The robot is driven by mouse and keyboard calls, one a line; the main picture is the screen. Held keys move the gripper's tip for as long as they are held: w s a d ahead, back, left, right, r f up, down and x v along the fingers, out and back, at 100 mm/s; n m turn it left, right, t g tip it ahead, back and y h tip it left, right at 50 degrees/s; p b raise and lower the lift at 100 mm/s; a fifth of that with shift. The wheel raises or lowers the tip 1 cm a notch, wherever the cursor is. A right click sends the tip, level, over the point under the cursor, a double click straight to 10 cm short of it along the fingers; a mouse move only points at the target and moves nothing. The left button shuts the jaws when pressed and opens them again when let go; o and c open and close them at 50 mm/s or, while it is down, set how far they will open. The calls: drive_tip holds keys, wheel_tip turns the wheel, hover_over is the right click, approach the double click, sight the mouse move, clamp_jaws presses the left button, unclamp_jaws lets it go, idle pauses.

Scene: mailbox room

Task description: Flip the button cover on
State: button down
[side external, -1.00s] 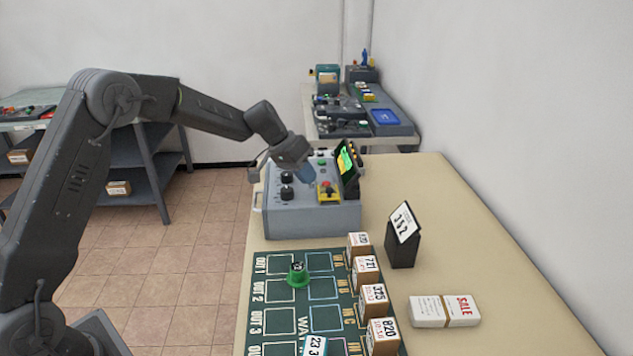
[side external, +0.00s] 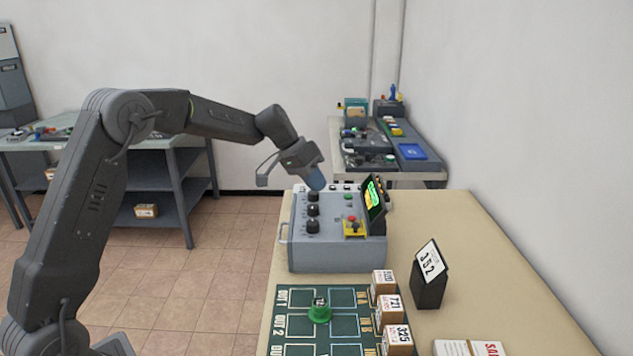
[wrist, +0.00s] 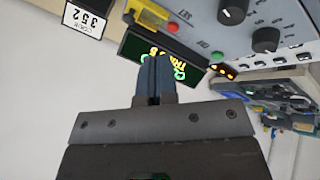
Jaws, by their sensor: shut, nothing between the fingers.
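The grey control box (side external: 335,258) stands on the beige table. A yellow button housing (side external: 354,230) with a red button (side external: 351,218) sits at its front right; the wrist view shows the yellow housing (wrist: 148,14) and red button (wrist: 173,27) at the top. I cannot make out clearly whether a cover lies over the button. My gripper (side external: 317,184), with blue fingers, is shut and empty above the back part of the box, apart from the yellow housing. In the wrist view my fingers (wrist: 154,62) point toward the lit screen (wrist: 165,55).
Black knobs (side external: 312,210) line the box's left side. A tilted screen (side external: 375,197) rises along its right edge. A black stand with a 352 card (side external: 430,275), small boxes (side external: 389,308) and a green mat (side external: 295,325) lie nearer. Bare table lies right of the box.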

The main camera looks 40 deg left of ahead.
sight(344, 233)
drive_tip(key=x, duration=0.7)
drive_tip(key=shift+f, duration=0.2)
drive_tip(key=d, duration=0.2)
drive_tip(key=shift+d+f, duration=0.25)
drive_tip(key=shift+f, duration=0.05)
drive_tip(key=shift+d+f, duration=0.2)
drive_tip(key=shift+d, duration=0.5)
